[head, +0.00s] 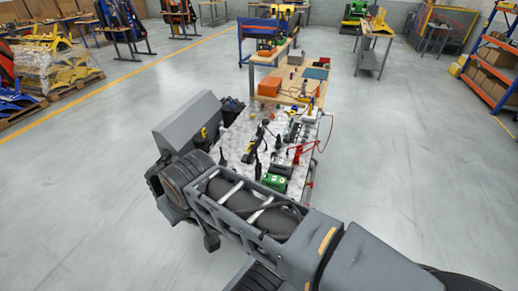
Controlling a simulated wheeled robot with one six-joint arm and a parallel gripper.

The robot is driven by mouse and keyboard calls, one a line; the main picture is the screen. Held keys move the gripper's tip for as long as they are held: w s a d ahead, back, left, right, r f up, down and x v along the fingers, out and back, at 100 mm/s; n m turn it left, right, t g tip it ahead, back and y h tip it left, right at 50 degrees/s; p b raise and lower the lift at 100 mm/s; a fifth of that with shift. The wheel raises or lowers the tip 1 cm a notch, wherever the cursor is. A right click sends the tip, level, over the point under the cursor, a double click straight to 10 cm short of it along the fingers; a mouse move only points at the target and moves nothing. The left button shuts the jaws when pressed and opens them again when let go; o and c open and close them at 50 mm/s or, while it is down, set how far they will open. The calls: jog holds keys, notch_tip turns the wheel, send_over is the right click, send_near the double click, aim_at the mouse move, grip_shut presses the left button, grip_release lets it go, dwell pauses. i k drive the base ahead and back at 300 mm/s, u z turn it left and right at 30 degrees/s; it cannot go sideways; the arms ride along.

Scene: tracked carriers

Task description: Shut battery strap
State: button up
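Just behind the carrier is a pale, cluttered bench (235,130) with a green item (274,181), a red clamp-like item (301,151) and several black tools. A wooden bench (258,72) with an orange box (269,87) lies beyond. Open floor (410,170) lies to the right.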

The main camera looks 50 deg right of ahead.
aim_at(254, 151)
jog(key=i, duration=1.05)
jog(key=z, duration=2.3)
